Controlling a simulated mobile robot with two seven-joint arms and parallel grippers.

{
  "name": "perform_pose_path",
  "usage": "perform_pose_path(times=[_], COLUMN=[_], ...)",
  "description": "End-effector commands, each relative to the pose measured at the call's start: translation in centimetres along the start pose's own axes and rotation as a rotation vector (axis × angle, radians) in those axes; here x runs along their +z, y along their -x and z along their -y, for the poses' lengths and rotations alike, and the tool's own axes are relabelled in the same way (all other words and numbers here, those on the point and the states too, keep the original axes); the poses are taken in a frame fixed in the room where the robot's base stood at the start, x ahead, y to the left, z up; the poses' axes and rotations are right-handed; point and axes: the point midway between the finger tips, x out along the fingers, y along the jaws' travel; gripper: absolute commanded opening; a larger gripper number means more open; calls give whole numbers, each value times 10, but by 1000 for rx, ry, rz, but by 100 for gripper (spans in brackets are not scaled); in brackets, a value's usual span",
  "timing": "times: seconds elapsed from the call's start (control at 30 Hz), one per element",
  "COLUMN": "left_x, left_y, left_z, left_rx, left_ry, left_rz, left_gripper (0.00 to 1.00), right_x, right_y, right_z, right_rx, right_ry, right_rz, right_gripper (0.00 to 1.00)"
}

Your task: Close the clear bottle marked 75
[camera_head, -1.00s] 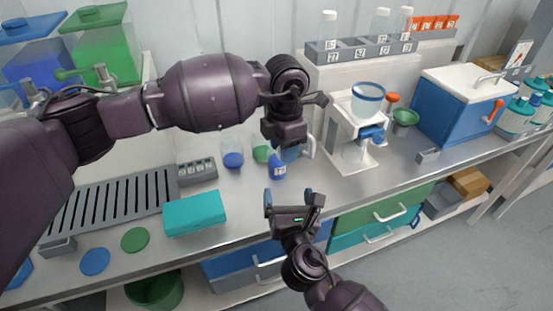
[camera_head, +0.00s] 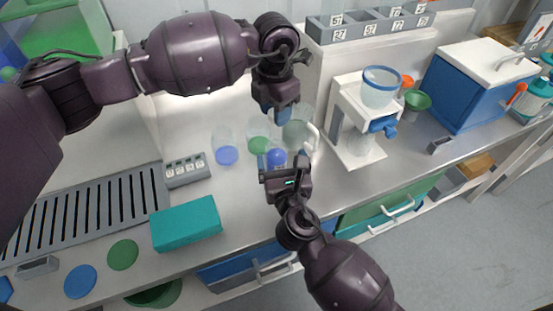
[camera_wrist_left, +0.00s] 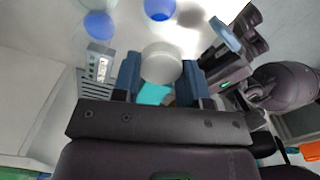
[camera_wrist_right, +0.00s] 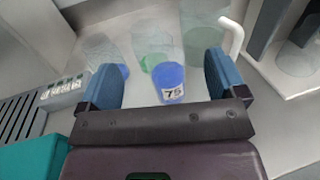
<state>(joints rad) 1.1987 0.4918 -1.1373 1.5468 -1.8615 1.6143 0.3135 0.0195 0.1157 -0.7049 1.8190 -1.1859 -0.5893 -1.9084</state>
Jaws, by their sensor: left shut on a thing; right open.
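The clear bottle marked 75 (camera_head: 276,157) stands upright on the counter with blue contents. Its 75 label faces the right wrist camera (camera_wrist_right: 172,93). My right gripper (camera_head: 282,171) is open, its fingers either side of the bottle in the right wrist view (camera_wrist_right: 162,80); I cannot tell whether they touch it. My left gripper (camera_head: 276,113) is shut on a round whitish cap (camera_wrist_left: 161,63), seen between its fingers in the left wrist view. It is up behind the bottle, apart from it. In the head view the cap is hidden by the fingers.
Close by stand a clear vessel with blue contents (camera_head: 227,154), one with green contents (camera_head: 258,145) and a larger clear vessel with a white handle (camera_head: 310,138). A teal box (camera_head: 186,223) lies front left. A white dispenser (camera_head: 358,140) stands right.

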Motion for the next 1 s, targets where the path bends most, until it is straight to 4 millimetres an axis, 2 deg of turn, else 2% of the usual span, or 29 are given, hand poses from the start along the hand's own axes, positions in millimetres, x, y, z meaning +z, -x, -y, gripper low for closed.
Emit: perform_pose_path(times=[0.17,0.6,1.0], left_x=[0,0,0], left_y=[0,0,0], left_z=[0,0,0], left_rx=[0,0,0], left_ry=[0,0,0], left_rz=[0,0,0], left_gripper=[18,18,18], right_x=[-16,-79,-78], right_y=[0,0,-59], right_z=[0,0,0], right_rx=[-2,2,1], right_ry=[1,5,1], right_rz=[-3,-2,1], right_gripper=[90,90,90])
